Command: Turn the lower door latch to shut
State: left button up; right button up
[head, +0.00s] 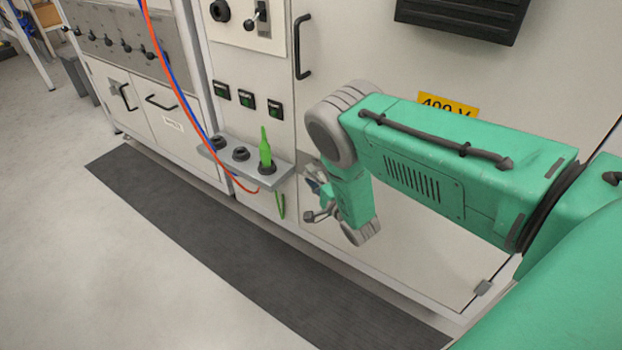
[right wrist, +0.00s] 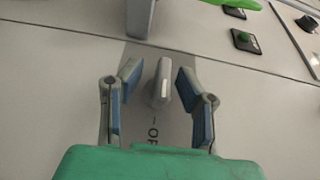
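The lower door latch (right wrist: 161,84) is a small grey knob on a grey plate (right wrist: 148,110) with partly hidden lettering, on the pale cabinet front. In the right wrist view it stands upright in the picture, between the two blue-padded fingers of my right gripper (right wrist: 159,92). The fingers are open, one on each side of the knob, with gaps visible on both sides. In the head view my right gripper (head: 320,197) is low at the cabinet, and it and the arm hide the latch. My left gripper is not in view.
A grey ledge (head: 222,147) with sockets and a green plug (head: 265,150) sits left of my gripper; red and blue cables hang beside it. A dark handle (head: 301,47) is above. A grey bar (right wrist: 140,18) lies just beyond the fingers. A dark mat (head: 220,235) covers the floor.

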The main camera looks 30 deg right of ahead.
jog(key=shift+w, duration=0.1)
grip_shut()
